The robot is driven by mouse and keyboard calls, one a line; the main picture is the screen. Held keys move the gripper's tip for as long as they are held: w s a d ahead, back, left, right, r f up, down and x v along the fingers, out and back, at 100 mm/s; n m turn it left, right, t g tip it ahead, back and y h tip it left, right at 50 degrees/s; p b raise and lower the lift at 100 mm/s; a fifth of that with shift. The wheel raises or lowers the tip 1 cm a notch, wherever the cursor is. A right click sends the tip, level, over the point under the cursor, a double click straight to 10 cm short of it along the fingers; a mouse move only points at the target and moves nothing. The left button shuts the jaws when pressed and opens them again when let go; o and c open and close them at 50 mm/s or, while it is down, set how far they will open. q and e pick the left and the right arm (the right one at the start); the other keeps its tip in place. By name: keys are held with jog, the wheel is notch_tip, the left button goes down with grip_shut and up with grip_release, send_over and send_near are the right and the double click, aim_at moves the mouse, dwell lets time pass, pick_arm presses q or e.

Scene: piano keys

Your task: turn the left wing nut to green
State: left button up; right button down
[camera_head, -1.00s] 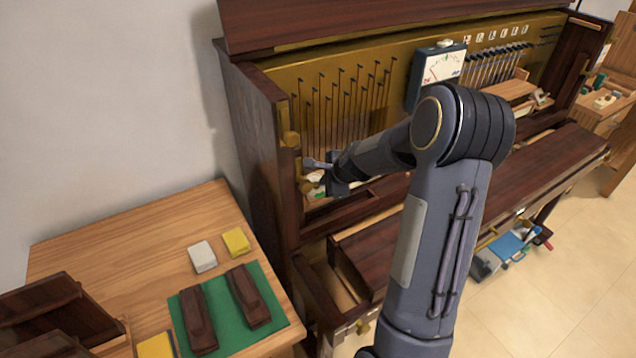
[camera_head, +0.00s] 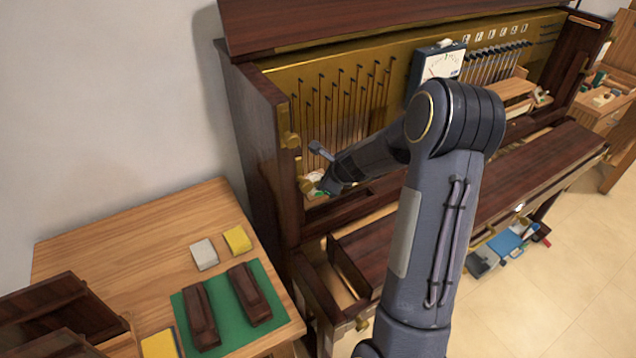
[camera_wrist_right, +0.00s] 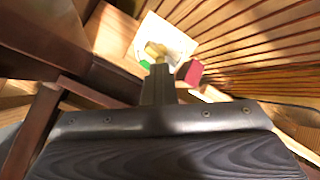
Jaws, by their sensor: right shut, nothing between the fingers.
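The brass wing nut (camera_wrist_right: 155,51) stands in front of a white plate (camera_wrist_right: 176,36) in the right wrist view. A green patch (camera_wrist_right: 145,64) is at the plate's lower left and a red block (camera_wrist_right: 193,73) at its right. My right gripper (camera_wrist_right: 158,70) is shut and empty, its tips right at the wing nut's lower end; I cannot tell whether they touch. In the head view, my right gripper (camera_head: 328,186) is low inside the left end of the piano, by the white plate (camera_head: 313,178). The wing nut cannot be made out there. My left gripper is not in view.
The dark piano case's left side wall (camera_head: 262,150) stands close to the gripper. A dial meter (camera_head: 435,68) is on the brass panel above. A wooden side table (camera_head: 130,225) holds a green mat (camera_head: 232,318) and blocks. A toolbox (camera_head: 503,247) lies on the floor.

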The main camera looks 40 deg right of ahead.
jog(key=m, duration=0.3)
jog(key=m+p, duration=0.1)
jog(key=m, duration=0.2)
jog(key=shift+m, duration=0.4)
jog(key=c, duration=1.3)
grip_release()
jog(key=shift+p+v, duration=2.8)
jog(key=shift+v, duration=2.75)
